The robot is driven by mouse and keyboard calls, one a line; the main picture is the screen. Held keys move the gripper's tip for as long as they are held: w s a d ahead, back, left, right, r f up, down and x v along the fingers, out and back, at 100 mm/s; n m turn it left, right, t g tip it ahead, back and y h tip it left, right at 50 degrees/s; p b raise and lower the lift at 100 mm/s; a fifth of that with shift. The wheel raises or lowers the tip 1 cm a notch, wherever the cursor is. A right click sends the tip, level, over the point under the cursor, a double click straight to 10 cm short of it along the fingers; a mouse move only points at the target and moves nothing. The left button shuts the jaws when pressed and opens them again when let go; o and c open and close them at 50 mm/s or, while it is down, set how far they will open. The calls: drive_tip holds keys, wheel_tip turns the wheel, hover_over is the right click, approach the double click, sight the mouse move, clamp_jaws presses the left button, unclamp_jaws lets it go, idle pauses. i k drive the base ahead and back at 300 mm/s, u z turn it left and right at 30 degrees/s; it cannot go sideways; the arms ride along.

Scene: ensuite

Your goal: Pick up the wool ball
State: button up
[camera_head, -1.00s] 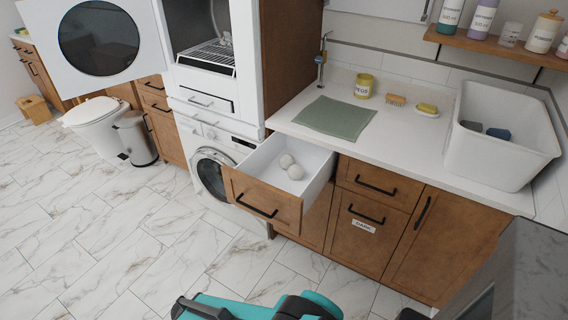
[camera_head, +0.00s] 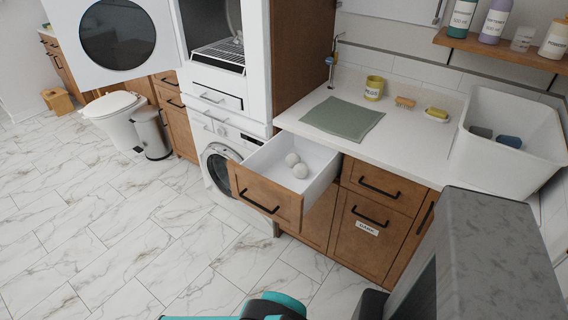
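Two pale wool balls lie close together in the open drawer (camera_head: 318,163). One wool ball (camera_head: 292,159) is a little farther back; the other wool ball (camera_head: 300,171) is just in front of it. The drawer has a white inside and a brown wooden front with a black handle, and is pulled out below the counter. Grey and teal parts of my own arm show at the bottom and lower right. My gripper's fingers cannot be made out, and nothing is seen touching the balls.
The counter (camera_head: 405,135) holds a green mat (camera_head: 343,117), a yellow jar (camera_head: 374,88), a brush, a soap dish and a white basin (camera_head: 520,115). A washing machine (camera_head: 217,165) stands left of the drawer. The marble floor (camera_head: 120,230) in front is clear.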

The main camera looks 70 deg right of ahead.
sight(293, 159)
drive_tip(key=u, duration=0.05)
drive_tip(key=i, duration=1.35)
drive_tip(key=u, duration=0.85)
drive_tip(key=k, duration=0.15)
drive_tip(key=z, duration=3.05)
drive_tip(key=i, duration=0.15)
drive_tip(key=u, duration=0.05)
